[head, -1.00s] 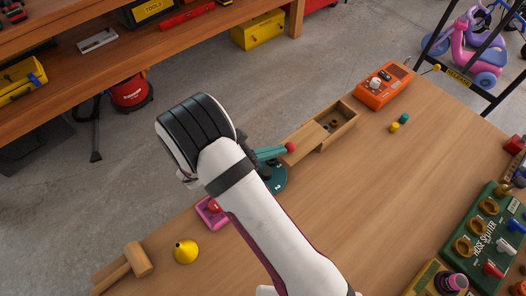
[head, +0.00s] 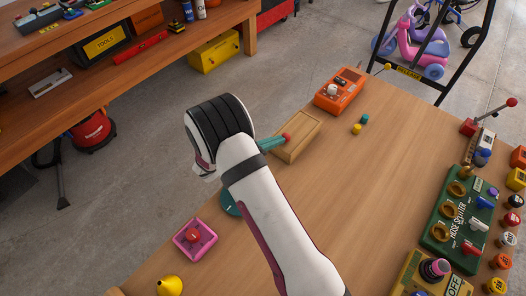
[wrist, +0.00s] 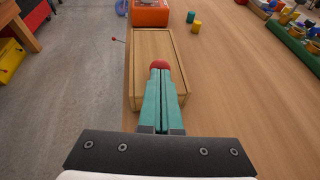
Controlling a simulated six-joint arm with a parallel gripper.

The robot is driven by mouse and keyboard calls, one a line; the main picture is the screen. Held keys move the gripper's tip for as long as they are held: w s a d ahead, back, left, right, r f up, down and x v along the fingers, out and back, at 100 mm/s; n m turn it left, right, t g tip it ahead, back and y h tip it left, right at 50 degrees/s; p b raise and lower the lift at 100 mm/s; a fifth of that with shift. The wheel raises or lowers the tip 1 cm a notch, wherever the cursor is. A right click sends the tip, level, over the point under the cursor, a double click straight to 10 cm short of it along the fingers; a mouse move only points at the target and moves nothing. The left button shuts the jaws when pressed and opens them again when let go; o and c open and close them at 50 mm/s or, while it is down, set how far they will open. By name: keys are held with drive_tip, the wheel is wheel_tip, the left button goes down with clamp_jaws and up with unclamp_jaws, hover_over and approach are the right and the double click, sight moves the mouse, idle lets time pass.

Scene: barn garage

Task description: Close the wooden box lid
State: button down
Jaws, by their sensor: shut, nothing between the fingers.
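The wooden box (head: 296,148) stands on the workbench in the head view, right of my arm. It also fills the middle of the wrist view (wrist: 175,103). Its flat wooden lid (head: 300,128) lies over the box top, and no opening shows; the part behind my fingers is hidden. A red round knob (wrist: 159,64) shows at the lid, right at my fingertips. My gripper (wrist: 160,78) has teal fingers, shut together and empty, reaching over the box's near end to the knob. I cannot tell whether they touch it.
An orange device (head: 340,91) stands just beyond the box's far end. Small yellow and teal pegs (head: 357,128) stand to its right. A pink-framed red button (head: 194,238) and a yellow funnel (head: 169,287) are near the bench's left edge. The bench middle right of the box is clear.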

drive_tip(key=shift+w+d, duration=0.25)
drive_tip(key=shift+w, duration=0.1)
drive_tip(key=v, duration=1.5)
drive_tip(key=s+d+r+m+g+y, duration=0.2)
drive_tip(key=s+d+r+m+g, duration=0.55)
drive_tip(key=s+d+m, duration=0.5)
drive_tip(key=s+a+r+m+y, duration=0.1)
drive_tip(key=s+m+y, duration=0.4)
drive_tip(key=s+m, duration=0.2)
drive_tip(key=s+a+r+m+y, duration=0.1)
drive_tip(key=s+m+y, duration=0.4)
drive_tip(key=m, duration=0.6)
drive_tip(key=shift+s+a+r+y, duration=0.35)
drive_tip(key=shift+s+a, duration=0.4)
drive_tip(key=shift+s, duration=0.4)
drive_tip(key=shift+g, duration=0.25)
